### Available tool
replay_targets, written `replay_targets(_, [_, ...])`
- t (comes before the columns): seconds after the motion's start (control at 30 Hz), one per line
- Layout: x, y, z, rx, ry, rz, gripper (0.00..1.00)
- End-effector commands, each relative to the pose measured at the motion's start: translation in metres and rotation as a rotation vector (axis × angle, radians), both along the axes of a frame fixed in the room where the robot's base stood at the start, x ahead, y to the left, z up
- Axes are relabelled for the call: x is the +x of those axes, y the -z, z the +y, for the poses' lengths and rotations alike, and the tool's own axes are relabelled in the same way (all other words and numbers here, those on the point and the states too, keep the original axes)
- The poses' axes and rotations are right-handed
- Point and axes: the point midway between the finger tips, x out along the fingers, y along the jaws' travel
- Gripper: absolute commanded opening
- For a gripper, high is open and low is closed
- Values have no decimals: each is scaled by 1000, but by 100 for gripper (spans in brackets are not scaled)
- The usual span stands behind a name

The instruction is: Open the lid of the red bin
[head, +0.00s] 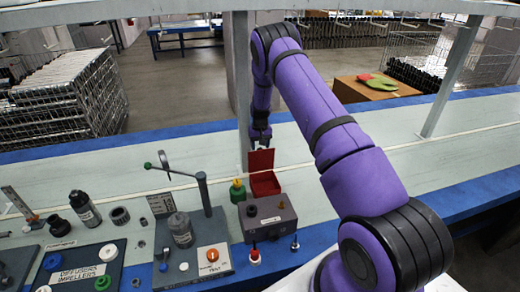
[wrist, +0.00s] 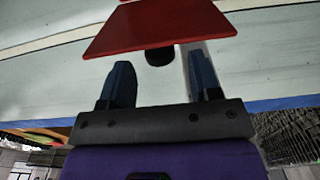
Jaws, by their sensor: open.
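The small red bin (head: 265,186) stands behind the grey box on the bench, in the middle of the head view. Its red lid (head: 261,160) is raised and stands up at the back of the bin, so the inside shows. My gripper (head: 261,139) is just above and behind the lid's upper edge. In the wrist view the red lid (wrist: 160,27) is tilted across the top, with a dark round knob (wrist: 160,57) on it. My open gripper (wrist: 160,72) has its two fingers apart, with the knob in front of the gap, near the tips; contact cannot be told.
A grey box (head: 268,217) stands just in front of the bin, with a yellow-green fitting (head: 238,190) to its left. A lever stand (head: 203,190) rises further left. The pale bench is clear to the right and behind.

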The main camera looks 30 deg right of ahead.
Motion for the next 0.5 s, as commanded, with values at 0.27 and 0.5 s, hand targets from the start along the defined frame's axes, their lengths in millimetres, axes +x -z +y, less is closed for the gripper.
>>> replay_targets(0.27, [-1,-54,0,0,-1,-1,57])
replay_targets(0.5, [-2,-80,0,1,0,2,57])
